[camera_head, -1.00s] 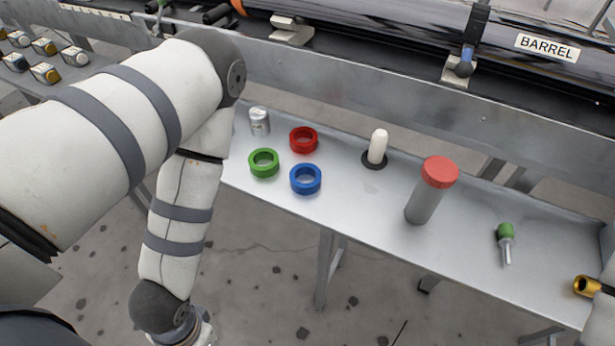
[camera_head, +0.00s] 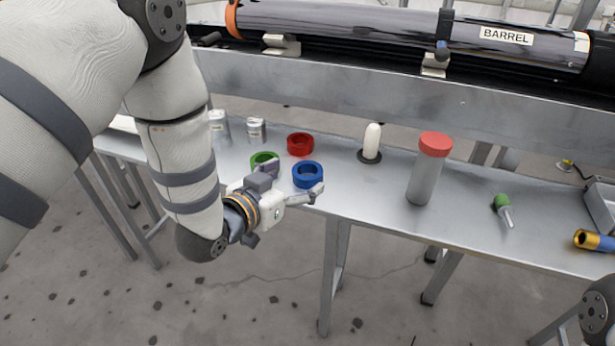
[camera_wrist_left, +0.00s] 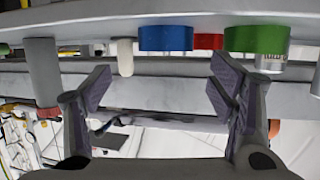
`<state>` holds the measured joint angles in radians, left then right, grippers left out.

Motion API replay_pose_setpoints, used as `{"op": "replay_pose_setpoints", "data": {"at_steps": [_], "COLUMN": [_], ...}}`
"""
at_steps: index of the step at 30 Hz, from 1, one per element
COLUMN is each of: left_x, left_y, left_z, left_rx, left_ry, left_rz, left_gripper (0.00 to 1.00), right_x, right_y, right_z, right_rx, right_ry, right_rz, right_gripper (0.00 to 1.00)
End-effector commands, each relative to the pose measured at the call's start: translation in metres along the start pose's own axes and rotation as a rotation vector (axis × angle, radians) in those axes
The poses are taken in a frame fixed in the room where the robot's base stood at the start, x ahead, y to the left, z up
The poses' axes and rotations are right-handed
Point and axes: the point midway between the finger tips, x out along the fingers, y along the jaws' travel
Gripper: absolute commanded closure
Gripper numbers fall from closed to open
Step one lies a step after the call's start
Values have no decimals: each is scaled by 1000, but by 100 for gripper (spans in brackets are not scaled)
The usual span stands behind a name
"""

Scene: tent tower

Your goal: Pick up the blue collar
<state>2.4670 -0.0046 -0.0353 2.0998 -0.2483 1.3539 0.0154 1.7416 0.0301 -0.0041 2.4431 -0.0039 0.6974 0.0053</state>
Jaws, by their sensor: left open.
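The blue collar (camera_head: 308,175) is a thick ring lying flat on the metal bench, in front of the red collar (camera_head: 300,144) and right of the green collar (camera_head: 263,160). My left gripper (camera_head: 292,179) is open and empty at the bench's front edge, close to the blue collar; its fingers partly hide the green one. The left wrist view is upside down. There the blue collar (camera_wrist_left: 165,38) shows beyond the open fingers, between their directions, with no contact visible. My right gripper is out of view.
On the bench (camera_head: 370,195) stand a white peg on a black base (camera_head: 371,145), a grey cylinder with a red cap (camera_head: 424,170), a green-handled tool (camera_head: 502,207) and silver cans (camera_head: 256,130). The barrel (camera_head: 400,30) lies behind. The bench between collars and peg is clear.

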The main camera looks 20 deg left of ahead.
Motion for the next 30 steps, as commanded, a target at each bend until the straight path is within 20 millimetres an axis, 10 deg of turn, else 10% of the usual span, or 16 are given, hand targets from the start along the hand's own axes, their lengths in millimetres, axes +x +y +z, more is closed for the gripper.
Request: {"op": "replay_pose_setpoints", "data": {"at_steps": [7, 15, 22, 30], "left_x": [44, 49, 49, 48], "left_y": [-7, -7, -7, -7], "left_z": [6, 4, 4, 3], "left_rx": [1, 0, 0, 0], "left_ry": [-1, -1, -2, -1], "left_rz": [0, -1, -1, -1], "left_gripper": [23, 23, 75, 79], "right_x": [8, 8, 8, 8], "right_y": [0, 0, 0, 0], "right_z": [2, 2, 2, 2], "right_rx": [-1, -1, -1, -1], "right_ry": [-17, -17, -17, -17], "right_rz": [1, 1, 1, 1], "right_gripper": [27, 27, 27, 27]}}
